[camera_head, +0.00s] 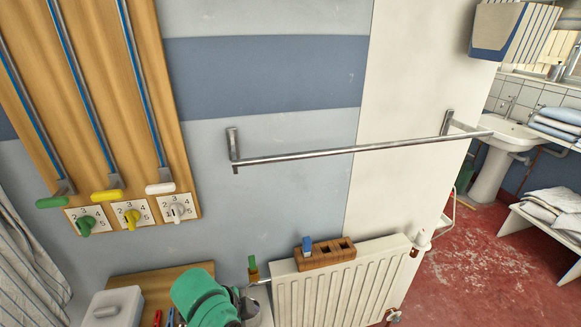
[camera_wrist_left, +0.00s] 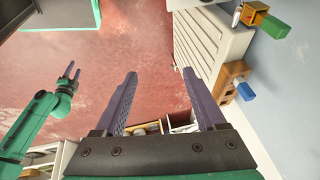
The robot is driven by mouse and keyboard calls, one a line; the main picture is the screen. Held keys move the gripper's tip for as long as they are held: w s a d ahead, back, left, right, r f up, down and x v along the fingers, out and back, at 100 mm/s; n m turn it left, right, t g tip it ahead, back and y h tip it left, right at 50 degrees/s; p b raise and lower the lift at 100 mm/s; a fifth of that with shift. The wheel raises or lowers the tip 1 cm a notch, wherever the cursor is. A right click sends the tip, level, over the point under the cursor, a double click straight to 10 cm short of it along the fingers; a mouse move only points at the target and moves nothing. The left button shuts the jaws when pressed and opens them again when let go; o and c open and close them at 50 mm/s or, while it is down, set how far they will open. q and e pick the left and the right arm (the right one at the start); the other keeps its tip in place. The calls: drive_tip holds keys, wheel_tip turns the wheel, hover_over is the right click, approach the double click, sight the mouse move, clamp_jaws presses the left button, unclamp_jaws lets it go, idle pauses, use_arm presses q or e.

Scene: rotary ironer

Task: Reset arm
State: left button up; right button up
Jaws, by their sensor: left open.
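My left gripper (camera_wrist_left: 159,73) shows in the left wrist view with its two dark ribbed fingers wide apart and nothing between them. It hangs above the red floor, with the radiator to its right in that view. In the head view part of my green left arm (camera_head: 203,299) shows at the bottom, beside the radiator; its fingers cannot be made out there. My right gripper (camera_wrist_left: 71,71) shows small at the left of the left wrist view, at the end of my other green arm. Its two fingers stand apart with nothing visible between them.
A white radiator (camera_head: 342,284) carries a wooden block (camera_head: 318,256) with a blue piece. A metal rail (camera_head: 340,151) sticks out from the wall above. Three levers with green, yellow (camera_head: 107,195) and white handles are at left. A grey box (camera_head: 113,307) stands below them. Red floor (camera_head: 470,265) is open at right.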

use_arm(q)
drive_tip(key=s+a+f+n+y, duration=0.2)
drive_tip(key=s+a+n, duration=0.3)
drive_tip(key=a+n, duration=0.25)
drive_tip(key=s+a+f+n+y, duration=0.2)
drive_tip(key=s+a+n, duration=0.3)
drive_tip(key=a+n, duration=0.25)
wheel_tip(320, 180, down, 22)
drive_tip(key=s+m, duration=0.1)
drive_tip(key=s+a+f+g, duration=0.1)
drive_tip(key=s+a+f, duration=0.1)
drive_tip(key=s+f, duration=1.3)
drive_tip(key=s, duration=0.2)
drive_tip(key=shift+s+a+f+m+g, duration=0.25)
drive_tip(key=shift+s+a+m+g, duration=0.05)
drive_tip(key=shift+s+a+g, duration=0.1)
